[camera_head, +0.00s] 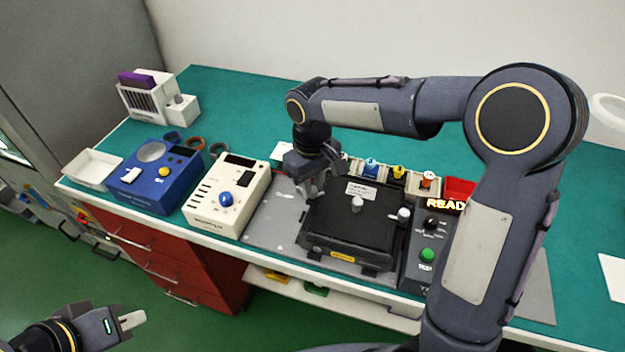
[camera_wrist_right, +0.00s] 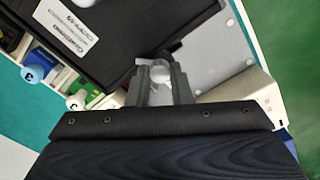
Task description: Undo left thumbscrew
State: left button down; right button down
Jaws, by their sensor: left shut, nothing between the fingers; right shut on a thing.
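The black test fixture (camera_head: 320,243) lies on a grey plate on the bench, with a pale knob (camera_head: 357,204) on its lid. The left thumbscrew (camera_wrist_right: 161,70) is a pale round knob beside the black lid in the right wrist view. My right gripper (camera_wrist_right: 161,78) is shut on it. In the head view my right gripper (camera_head: 316,194) is at the lid's left edge and hides the thumbscrew. The right thumbscrew (camera_head: 404,213) is pale and stands at the lid's right edge. My left gripper (camera_head: 133,320) is shut and empty, low at the left, away from the bench.
A cream box with a blue knob (camera_head: 227,198) and a blue box (camera_head: 150,182) stand left of the fixture. A control box with a green button (camera_head: 428,255) and a lit sign (camera_head: 446,205) stands right. Several coloured-topped items line the back. My right arm crosses above the fixture.

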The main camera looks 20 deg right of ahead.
aim_at(313, 188)
jog(key=n+p, duration=0.1)
jog(key=n, duration=0.3)
jog(key=shift+r+n, duration=0.1)
jog(key=shift+n, duration=0.2)
jog(key=n+p, duration=0.1)
jog(key=n, duration=0.3)
jog(key=shift+n, duration=0.3)
jog(key=c, duration=1.3)
grip_release()
notch_tip(313, 188, up, 8)
jog(key=shift+f, duration=0.15)
